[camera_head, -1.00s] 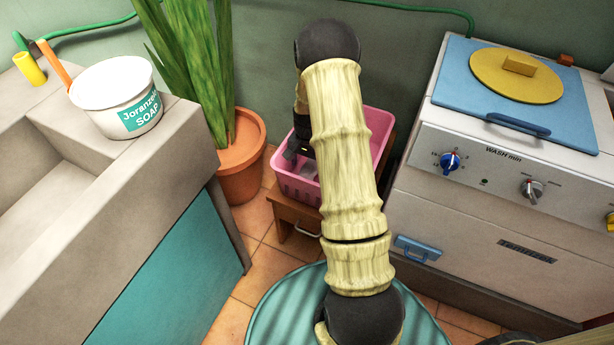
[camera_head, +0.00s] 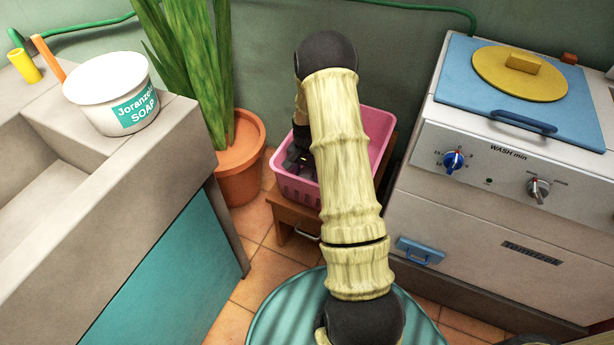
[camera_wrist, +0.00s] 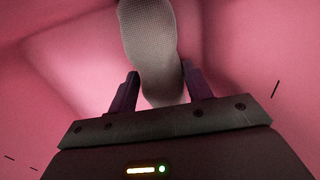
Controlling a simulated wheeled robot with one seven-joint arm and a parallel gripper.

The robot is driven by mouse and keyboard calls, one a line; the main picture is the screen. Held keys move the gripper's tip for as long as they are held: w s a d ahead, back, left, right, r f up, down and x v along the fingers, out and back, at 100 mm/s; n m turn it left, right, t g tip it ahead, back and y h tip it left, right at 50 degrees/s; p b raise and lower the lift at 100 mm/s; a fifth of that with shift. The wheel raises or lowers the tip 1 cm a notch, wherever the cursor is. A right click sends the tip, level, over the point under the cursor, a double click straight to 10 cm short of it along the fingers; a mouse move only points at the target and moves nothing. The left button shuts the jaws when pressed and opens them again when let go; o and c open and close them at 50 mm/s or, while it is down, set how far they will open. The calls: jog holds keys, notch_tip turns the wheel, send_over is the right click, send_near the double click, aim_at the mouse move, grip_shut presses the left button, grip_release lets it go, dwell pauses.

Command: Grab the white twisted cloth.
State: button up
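The white twisted cloth (camera_wrist: 150,45) is a pale, finely woven roll inside the pink basket (camera_head: 374,122). In the wrist view it runs from the top edge down between my fingers. My gripper (camera_wrist: 160,80) is open, with one dark finger on each side of the cloth. A narrow gap shows at the left finger; the right finger is close to the cloth, and I cannot tell whether it touches. In the head view my gripper (camera_head: 301,162) is down in the left part of the basket, partly behind my arm, which hides much of the basket's inside.
A potted plant (camera_head: 240,160) is close on the left, beside a sink counter with a soap tub (camera_head: 105,95). A washing machine (camera_head: 480,190) stands on the right. A green wall is behind.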

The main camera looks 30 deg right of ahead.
aim_at(307, 171)
jog(key=c, duration=0.4)
notch_tip(307, 171, up, 18)
jog(key=p, duration=0.6)
jog(key=shift+p, duration=0.35)
